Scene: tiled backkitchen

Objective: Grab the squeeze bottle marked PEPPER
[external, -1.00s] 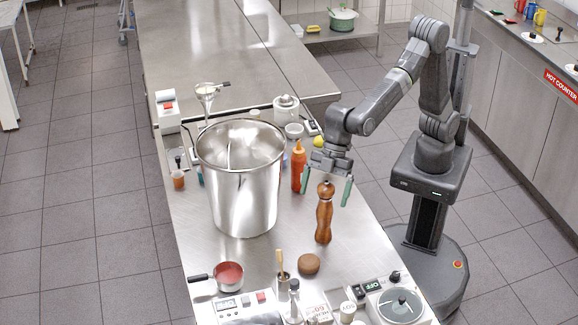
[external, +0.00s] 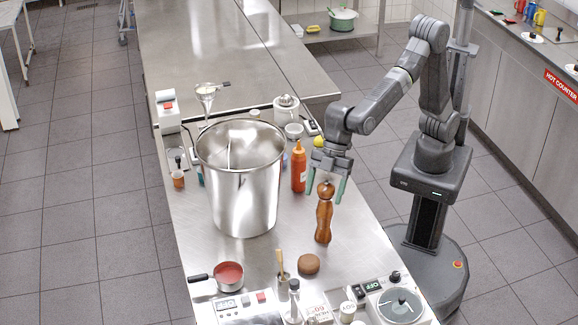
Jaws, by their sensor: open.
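An orange-red squeeze bottle (external: 299,170) stands upright on the steel counter, just right of the big pot. No marking on it can be read in this view. A brown wooden pepper mill (external: 324,218) stands upright nearer the camera and to its right. My gripper (external: 325,194) points down with its green-tipped fingers open. In the picture the fingers lie on either side of the mill's top, with the squeeze bottle just to their left. I cannot tell whether they are around the mill or behind it. No contact is visible.
A tall steel pot (external: 240,195) stands left of the bottle and hides counter behind it. A round brown item (external: 309,264), a red-filled saucepan (external: 229,274) and a scale (external: 398,305) are nearer. A yellow item (external: 319,141) and white container (external: 294,131) are behind.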

